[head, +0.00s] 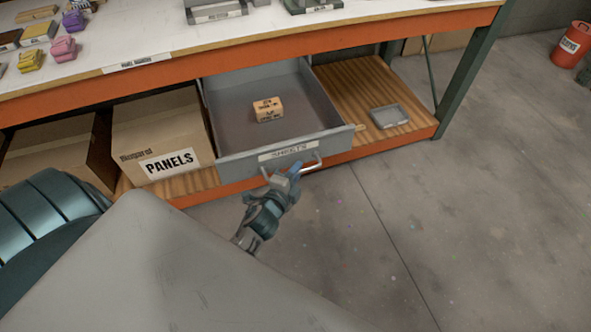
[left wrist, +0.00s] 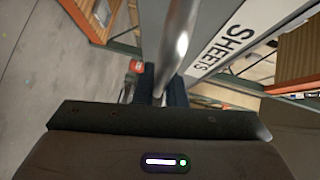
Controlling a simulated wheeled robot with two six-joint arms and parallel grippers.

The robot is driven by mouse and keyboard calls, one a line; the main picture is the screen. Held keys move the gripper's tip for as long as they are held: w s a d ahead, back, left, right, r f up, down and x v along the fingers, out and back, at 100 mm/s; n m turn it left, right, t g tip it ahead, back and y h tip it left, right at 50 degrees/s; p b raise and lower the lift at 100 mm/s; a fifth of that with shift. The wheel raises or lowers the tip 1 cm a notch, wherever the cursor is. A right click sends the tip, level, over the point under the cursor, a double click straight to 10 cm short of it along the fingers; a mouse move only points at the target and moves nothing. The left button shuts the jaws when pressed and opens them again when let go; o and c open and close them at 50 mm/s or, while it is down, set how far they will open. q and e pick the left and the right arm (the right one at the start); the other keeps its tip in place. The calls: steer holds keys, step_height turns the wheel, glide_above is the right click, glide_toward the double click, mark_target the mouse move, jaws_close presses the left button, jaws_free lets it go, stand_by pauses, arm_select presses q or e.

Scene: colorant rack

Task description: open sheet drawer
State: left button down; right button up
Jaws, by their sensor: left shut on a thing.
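The grey sheet drawer (head: 235,142) is pulled out from under the workbench, and its inside shows. Its front carries a white label reading SHEETS (head: 287,151). A small tan block with dark marks (head: 268,109) lies on the drawer floor. My left gripper (head: 292,172) is shut on the drawer's metal bar handle (head: 312,163) at the front. In the left wrist view the handle (left wrist: 178,45) runs down between the fingers (left wrist: 160,88), beside the SHEETS label (left wrist: 235,35). My right gripper is not in view.
A cardboard box marked PANELS (head: 160,118) stands left of the drawer on the wooden lower shelf (head: 345,85). A small grey tray (head: 389,116) lies to the right. The bench top (head: 120,30) holds several small coloured items. A red canister (head: 571,45) stands far right. The floor in front is clear.

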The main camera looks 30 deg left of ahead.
arm_select(q)
steer(key=c, duration=1.5)
jaws_free()
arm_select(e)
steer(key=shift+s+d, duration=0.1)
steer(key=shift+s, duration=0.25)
